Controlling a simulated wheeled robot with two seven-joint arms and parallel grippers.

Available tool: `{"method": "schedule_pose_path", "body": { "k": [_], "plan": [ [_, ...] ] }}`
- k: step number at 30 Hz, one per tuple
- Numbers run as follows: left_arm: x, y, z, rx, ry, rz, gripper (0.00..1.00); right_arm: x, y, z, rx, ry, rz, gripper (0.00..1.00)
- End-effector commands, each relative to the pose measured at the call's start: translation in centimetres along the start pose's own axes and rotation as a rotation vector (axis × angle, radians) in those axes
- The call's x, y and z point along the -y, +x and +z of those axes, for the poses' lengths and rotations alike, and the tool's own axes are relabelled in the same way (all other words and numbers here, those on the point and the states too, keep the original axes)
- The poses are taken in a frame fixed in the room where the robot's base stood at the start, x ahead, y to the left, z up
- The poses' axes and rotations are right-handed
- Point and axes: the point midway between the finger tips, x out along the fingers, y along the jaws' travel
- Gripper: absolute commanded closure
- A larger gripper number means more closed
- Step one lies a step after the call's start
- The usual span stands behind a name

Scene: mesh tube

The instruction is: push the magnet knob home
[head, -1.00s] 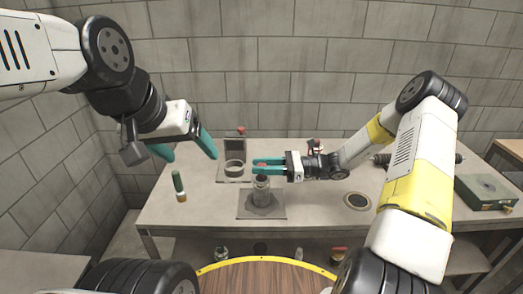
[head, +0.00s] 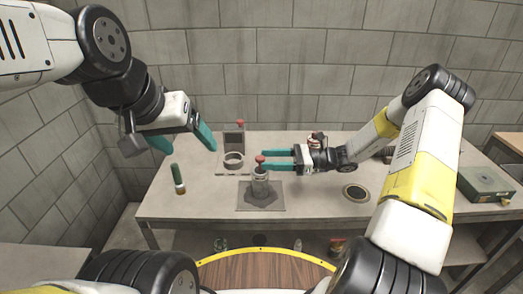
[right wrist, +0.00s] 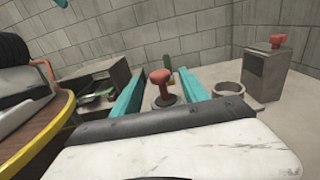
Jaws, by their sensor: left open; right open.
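A red magnet knob (head: 260,159) stands upright on top of a clear-grey tube (head: 260,183), which stands on a dark square plate (head: 247,203). The knob and its short red stem also show in the right wrist view (right wrist: 160,77), between the fingers. My right gripper (head: 264,160) is open, with its teal fingertips level with the knob, just right of it in the head view; contact cannot be told. My left gripper (head: 183,144) is open and empty, raised over the table's left part.
A grey box with another red knob (head: 240,124) stands at the back, behind a pale ring (head: 234,162). A green-and-orange item (head: 178,180) stands at left. A dark round disc (head: 356,193) and a green case (head: 485,184) lie to the right.

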Motion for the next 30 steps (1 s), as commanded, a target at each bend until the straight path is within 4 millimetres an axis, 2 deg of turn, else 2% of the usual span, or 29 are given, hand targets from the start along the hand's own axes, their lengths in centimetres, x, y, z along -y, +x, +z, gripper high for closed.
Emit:
{"method": "schedule_pose_path", "body": {
  "k": [1,6,10,23,26,30],
  "plan": [
    [0.0,0.0,0.0,0.0,0.0,0.0,0.24,0.1,-1.1,-0.1,-0.002,-0.002,-0.004,0.48],
    [0.0,0.0,0.0,0.0,0.0,0.0,0.24,0.1,-3.5,-0.1,-0.002,0.0,-0.002,0.48],
    [0.0,0.0,0.0,0.0,0.0,0.0,0.24,0.0,-4.5,-0.1,-0.001,0.0,0.0,0.48],
    [0.0,0.0,0.0,0.0,0.0,0.0,0.24,-0.4,-4.4,0.4,-0.031,-0.022,0.02,0.48],
    [0.0,0.0,0.0,0.0,0.0,0.0,0.24,-1.5,-3.9,1.8,-0.113,-0.088,0.074,0.48],
    [0.0,0.0,0.0,0.0,0.0,0.0,0.24,-4.3,-3.2,4.5,-0.302,-0.249,0.194,0.48]
  ]
}}
